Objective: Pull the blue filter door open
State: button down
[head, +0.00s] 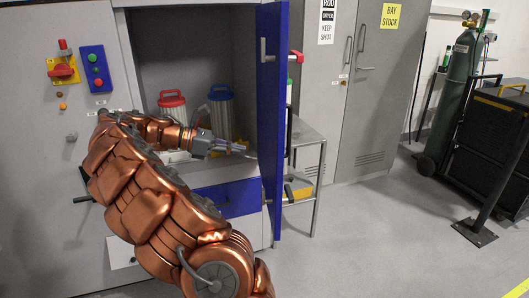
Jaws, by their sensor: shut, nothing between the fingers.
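The blue filter door (272,110) stands swung open at the right side of the grey cabinet, seen nearly edge-on, with a grey handle (264,50) near its top. My gripper (244,150) is in front of the open compartment, just left of the door's inner face. It is shut and holds nothing. I cannot tell whether its fingertips touch the door. Inside the compartment stand a filter with a red top (172,103) and a filter with a blue top (221,108). My copper arm hides part of the cabinet front and the compartment's lower left.
A grey metal trolley (308,135) with a yellow item stands right behind the door. A lower blue panel (240,199) is below the compartment. Red and green buttons (96,68) and a red switch (62,62) are on the cabinet's left. Floor at the right front is clear.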

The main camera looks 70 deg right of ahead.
aim_at(275, 153)
jog(key=x, duration=0.2)
jog(key=p+x, duration=0.1)
jog(key=x, duration=0.2)
jog(key=r+x, duration=0.1)
jog(key=x, duration=0.2)
jog(key=shift+s, duration=0.15)
jog(key=shift+s+d+p, duration=0.1)
jog(key=shift+p, duration=0.2)
